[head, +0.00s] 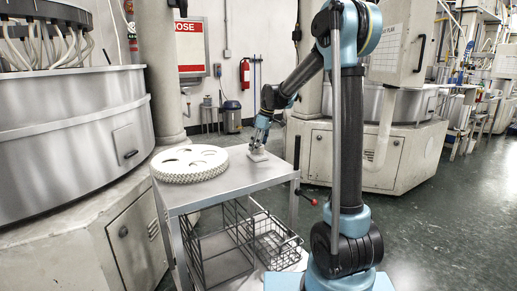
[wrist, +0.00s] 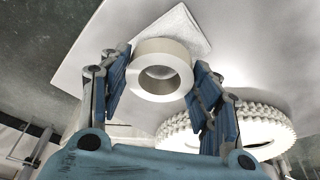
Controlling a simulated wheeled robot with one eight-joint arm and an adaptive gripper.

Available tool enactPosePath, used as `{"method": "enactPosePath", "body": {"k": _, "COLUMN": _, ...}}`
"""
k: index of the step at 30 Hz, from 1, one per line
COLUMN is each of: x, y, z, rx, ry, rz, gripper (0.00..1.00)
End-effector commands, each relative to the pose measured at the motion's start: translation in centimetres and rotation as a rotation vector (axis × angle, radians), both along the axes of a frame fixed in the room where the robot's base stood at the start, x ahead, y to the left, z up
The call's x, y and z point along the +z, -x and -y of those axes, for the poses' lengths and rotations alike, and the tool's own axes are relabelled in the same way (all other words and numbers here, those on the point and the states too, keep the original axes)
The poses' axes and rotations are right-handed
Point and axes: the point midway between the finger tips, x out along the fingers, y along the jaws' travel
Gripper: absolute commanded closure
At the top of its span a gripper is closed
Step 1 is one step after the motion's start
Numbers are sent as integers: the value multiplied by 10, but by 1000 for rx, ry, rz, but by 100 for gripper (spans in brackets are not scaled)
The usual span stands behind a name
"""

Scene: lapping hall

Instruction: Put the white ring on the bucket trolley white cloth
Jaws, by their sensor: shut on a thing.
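The white ring (wrist: 160,50) sits between the two blue fingers of my gripper (wrist: 161,68) in the wrist view, its round hole facing the camera. My gripper is shut on it. The white cloth (wrist: 187,22) lies on the trolley top just beyond the ring, partly covered by it in this view. In the head view my gripper (head: 259,143) points down over the right part of the trolley top (head: 225,188), low above a small pale patch. Ring and cloth are hard to tell apart there, and I cannot tell whether the ring touches the cloth.
A large white toothed disc with holes (head: 190,163) lies on the left of the trolley top; it also shows in the wrist view (wrist: 262,124). Wire baskets (head: 275,245) hang below the top. A big round steel machine (head: 75,145) stands at left.

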Motion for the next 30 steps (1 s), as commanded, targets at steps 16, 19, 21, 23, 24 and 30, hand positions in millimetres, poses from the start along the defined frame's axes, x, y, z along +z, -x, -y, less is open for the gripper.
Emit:
{"method": "enactPosePath", "body": {"k": 16, "x": -9, "y": 0, "z": 0, "rx": 0, "ry": 0, "rz": 0, "gripper": 23}}
{"method": "enactPosePath", "body": {"k": 19, "x": -9, "y": 0, "z": 0, "rx": -1, "ry": 0, "rz": 0, "gripper": 23}}
{"method": "enactPosePath", "body": {"k": 21, "x": -9, "y": 0, "z": 1, "rx": -1, "ry": 0, "rz": 0, "gripper": 23}}
{"method": "enactPosePath", "body": {"k": 23, "x": -9, "y": 0, "z": 1, "rx": -1, "ry": 0, "rz": 0, "gripper": 23}}
{"method": "enactPosePath", "body": {"k": 24, "x": -9, "y": 0, "z": 1, "rx": -1, "ry": 0, "rz": 0, "gripper": 23}}
{"method": "enactPosePath", "body": {"k": 30, "x": 3, "y": 1, "z": 4, "rx": -2, "ry": 0, "rz": 0, "gripper": 23}}
